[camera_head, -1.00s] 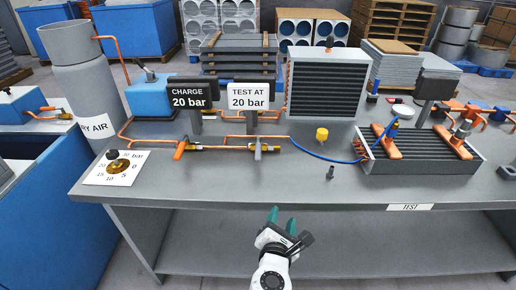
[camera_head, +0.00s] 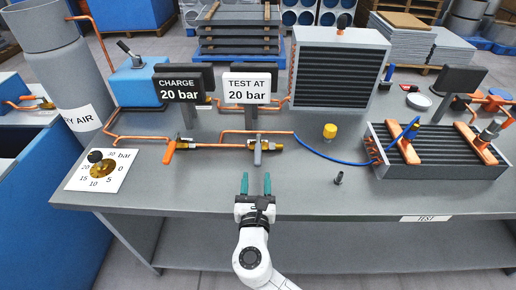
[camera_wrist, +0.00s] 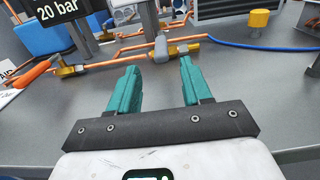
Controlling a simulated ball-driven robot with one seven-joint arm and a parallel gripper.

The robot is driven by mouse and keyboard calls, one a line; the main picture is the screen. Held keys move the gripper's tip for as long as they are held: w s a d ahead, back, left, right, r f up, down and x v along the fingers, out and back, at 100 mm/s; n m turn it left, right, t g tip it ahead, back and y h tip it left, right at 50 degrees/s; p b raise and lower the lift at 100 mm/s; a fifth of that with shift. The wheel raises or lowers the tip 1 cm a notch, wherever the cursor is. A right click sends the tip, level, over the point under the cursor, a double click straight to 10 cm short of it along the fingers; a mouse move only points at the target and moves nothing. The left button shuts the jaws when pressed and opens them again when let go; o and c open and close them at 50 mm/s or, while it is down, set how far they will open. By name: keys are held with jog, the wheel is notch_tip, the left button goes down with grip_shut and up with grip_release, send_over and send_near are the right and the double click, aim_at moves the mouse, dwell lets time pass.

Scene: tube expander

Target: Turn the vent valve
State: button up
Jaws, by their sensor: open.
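Two valves sit on the copper line along the bench; no label tells which is the vent valve. One valve (camera_head: 258,147) has a grey lever and brass ends, below the "TEST AT 20 bar" sign; it also shows in the wrist view (camera_wrist: 161,47). The other valve (camera_head: 171,149) has an orange lever, below the "CHARGE 20 bar" sign. My gripper (camera_head: 256,182) is open and empty over the bench's front part, with its teal fingers pointing at the grey-lever valve. In the wrist view that valve is ahead, between the fingertips and apart from them.
A pressure gauge (camera_head: 103,168) lies at the bench's left. A blue hose (camera_head: 330,157) runs right to a finned coil (camera_head: 440,163). A yellow cap (camera_head: 330,131) and a small dark fitting (camera_head: 338,178) stand right of the gripper. The bench front is otherwise clear.

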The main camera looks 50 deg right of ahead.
aim_at(258, 154)
jog(key=x, duration=1)
jog(key=shift+d+p, duration=0.1)
jog(key=shift+p, duration=0.25)
grip_shut()
